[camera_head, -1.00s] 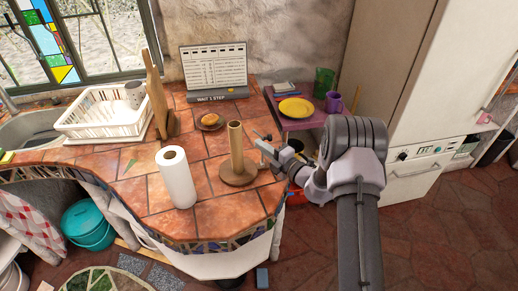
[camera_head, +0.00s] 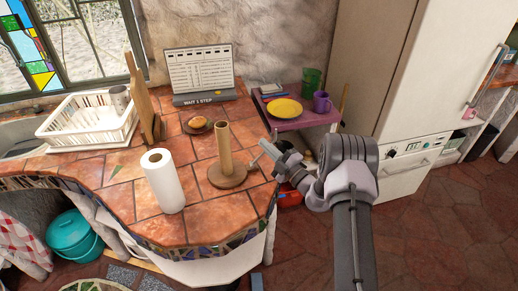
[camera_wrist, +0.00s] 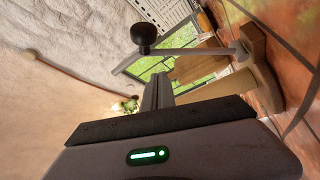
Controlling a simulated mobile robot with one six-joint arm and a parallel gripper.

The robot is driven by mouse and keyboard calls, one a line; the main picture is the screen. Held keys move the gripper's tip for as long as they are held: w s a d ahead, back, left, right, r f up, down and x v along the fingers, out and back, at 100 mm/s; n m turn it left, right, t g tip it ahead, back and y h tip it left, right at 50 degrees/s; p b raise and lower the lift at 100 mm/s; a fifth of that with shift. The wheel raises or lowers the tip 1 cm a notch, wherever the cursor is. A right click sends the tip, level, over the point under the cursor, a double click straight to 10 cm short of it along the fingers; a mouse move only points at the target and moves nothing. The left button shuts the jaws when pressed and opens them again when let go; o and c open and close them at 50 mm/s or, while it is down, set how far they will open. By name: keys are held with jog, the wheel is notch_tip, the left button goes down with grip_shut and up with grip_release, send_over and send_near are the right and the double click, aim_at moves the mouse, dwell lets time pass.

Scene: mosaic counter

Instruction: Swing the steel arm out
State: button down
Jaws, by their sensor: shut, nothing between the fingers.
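The holder has a round wooden base (camera_head: 228,176) and an upright wooden post (camera_head: 223,141), and stands near the counter's right edge. In the wrist view the pale steel arm (camera_wrist: 195,50) extends from beside the wooden base (camera_wrist: 262,65) and ends in a black knob (camera_wrist: 143,33). My gripper (camera_head: 266,144) is just right of the holder, over the counter edge. Its dark fingers (camera_wrist: 157,91) are shut and empty, below the knob in the wrist picture. I see no clear contact with the arm.
A white paper roll (camera_head: 163,181) stands left of the holder. A plate with a bun (camera_head: 197,124), a wooden board (camera_head: 145,105) and a dish rack (camera_head: 85,120) are behind. A purple side table (camera_head: 312,119) with a yellow plate (camera_head: 284,108) is at the right.

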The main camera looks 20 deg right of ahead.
jog(key=shift+d+f+m+t+h+b, duration=0.15)
jog(key=shift+d+f+m+t+b, duration=0.25)
jog(key=shift+m, duration=0.3)
jog(key=shift+d+f+m+t+h+b, duration=0.2)
jog(key=shift+d+m+t, duration=0.15)
jog(key=shift+d+m, duration=0.25)
jog(key=shift+d+f+m+t+h+b, duration=0.15)
jog(key=shift+d+f+m+t+b, duration=0.15)
jog(key=shift+m, duration=0.5)
jog(key=shift+d, duration=0.1)
